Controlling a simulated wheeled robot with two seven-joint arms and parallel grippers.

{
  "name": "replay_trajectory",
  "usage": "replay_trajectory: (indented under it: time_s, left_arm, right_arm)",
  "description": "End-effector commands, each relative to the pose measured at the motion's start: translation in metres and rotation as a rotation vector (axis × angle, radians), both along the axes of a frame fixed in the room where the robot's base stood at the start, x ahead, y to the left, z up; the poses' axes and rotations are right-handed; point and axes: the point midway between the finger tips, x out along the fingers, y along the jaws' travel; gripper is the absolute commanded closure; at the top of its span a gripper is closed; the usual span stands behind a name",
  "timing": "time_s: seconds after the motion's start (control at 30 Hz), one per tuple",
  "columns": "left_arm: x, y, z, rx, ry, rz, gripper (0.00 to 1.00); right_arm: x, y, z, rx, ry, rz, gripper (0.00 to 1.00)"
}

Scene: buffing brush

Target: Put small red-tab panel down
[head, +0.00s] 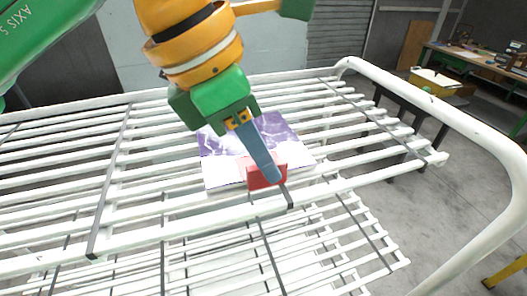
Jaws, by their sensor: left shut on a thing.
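The small red-tab panel (221,172) is a flat piece with a purple and white marbled face and a red tab (265,178) at its near edge. It is at the white wire rack's (140,204) upper shelf, in the middle of the head view. I cannot tell whether it rests on the bars or hangs just above them. My left gripper (272,178) comes down from above, its blue-grey finger over the red tab, shut on the panel there. The finger hides part of the panel and tab. My right gripper is not in view.
The rack's thick white rail (465,118) curves around the right side. A lower slatted shelf (330,250) shows beneath. Bare bars lie left and right of the panel.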

Motion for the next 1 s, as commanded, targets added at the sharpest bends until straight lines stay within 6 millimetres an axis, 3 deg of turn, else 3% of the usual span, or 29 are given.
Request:
replay_trajectory:
  time_s: [0.13,0.17,0.27,0.53,0.67,1.0]
  left_arm:
    - [0.000,0.000,-0.004,0.000,0.000,0.000,1.00]
    - [0.000,0.000,-0.003,0.000,0.000,0.000,0.81]
    - [0.000,0.000,-0.002,0.000,0.000,0.000,0.56]
    - [0.000,0.000,-0.002,0.000,0.000,0.000,0.56]
    - [-0.001,0.002,0.010,-0.001,-0.003,0.001,0.56]
    - [-0.012,0.034,0.094,-0.002,0.000,0.001,0.56]
  right_arm:
    - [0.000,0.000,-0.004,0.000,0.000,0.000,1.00]
    - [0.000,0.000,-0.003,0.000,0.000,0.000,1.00]
    - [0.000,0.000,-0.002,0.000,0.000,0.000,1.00]
    - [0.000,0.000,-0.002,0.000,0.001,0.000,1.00]
    - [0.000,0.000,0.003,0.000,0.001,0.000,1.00]
    - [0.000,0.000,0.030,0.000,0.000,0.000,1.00]
